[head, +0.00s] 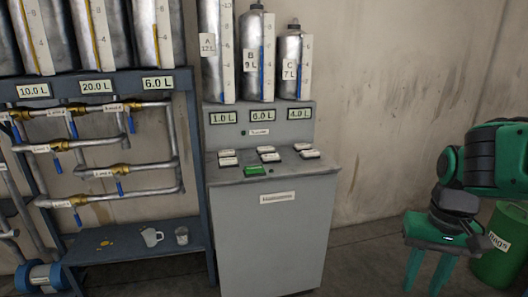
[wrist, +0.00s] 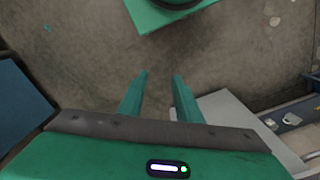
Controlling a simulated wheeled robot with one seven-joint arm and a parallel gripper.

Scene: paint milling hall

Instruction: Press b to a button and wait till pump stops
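The grey pump console (head: 262,235) stands in the middle of the head view. Its sloped top carries several white labelled buttons (head: 266,150) in two rows and one green button (head: 254,171). The button labels are too small to read. Above them, displays read 1.0 L, 6.0 L (head: 262,115) and 4.0 L. Cylinders A (head: 208,48), B (head: 250,58) and C (head: 289,68) stand behind, marked 12 L, 9 L and 7 L. My gripper (head: 428,282) hangs right of the console, well apart from the buttons. The wrist view shows its fingers (wrist: 159,77) apart with nothing between them.
On the left is a rack with pipes, blue-handled valves (head: 119,187) and displays of 10.0 L, 20.0 L and 6.0 L. A jug (head: 152,236) and a cup (head: 182,235) stand on its low shelf. A green barrel (head: 500,255) stands at the right.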

